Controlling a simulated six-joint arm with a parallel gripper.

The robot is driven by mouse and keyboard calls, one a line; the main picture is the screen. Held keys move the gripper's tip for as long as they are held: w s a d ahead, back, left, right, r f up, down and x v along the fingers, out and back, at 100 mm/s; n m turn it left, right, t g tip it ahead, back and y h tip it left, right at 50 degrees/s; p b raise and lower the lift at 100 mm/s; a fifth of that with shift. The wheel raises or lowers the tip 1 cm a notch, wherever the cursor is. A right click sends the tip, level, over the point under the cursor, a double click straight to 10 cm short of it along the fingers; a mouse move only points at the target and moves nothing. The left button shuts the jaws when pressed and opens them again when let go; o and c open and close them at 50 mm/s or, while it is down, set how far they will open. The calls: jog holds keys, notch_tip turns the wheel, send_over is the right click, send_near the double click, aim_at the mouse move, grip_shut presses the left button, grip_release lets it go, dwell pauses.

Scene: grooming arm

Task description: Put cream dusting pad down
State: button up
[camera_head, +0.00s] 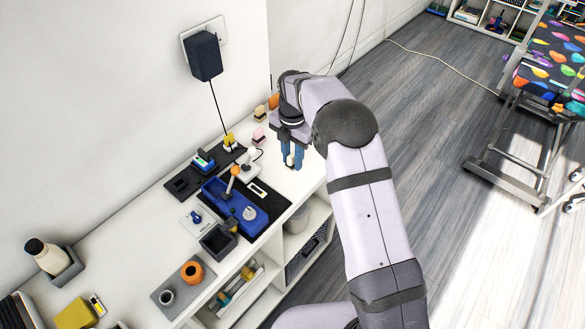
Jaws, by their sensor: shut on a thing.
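My gripper (292,162) is over the right end of the white counter (311,177), with its blue fingers pointing down. It is shut on a small cream piece, the cream dusting pad (290,159), which is mostly hidden between the fingers. I cannot tell whether the pad touches the counter or hangs just above it.
A blue tray (213,188) on a black mat (272,204) lies left of my gripper. A pink block (259,136), a yellow item (229,140) and an orange item (274,101) stand near the wall. The counter's front edge is close to my gripper.

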aim_at(293, 177)
jog(key=shift+f+p, duration=0.45)
jog(key=shift+f, duration=2.05)
jog(key=shift+f, duration=0.15)
jog(key=o, duration=1)
notch_tip(293, 177, up, 12)
jog(key=shift+b, duration=1.2)
jog(key=shift+r, duration=0.2)
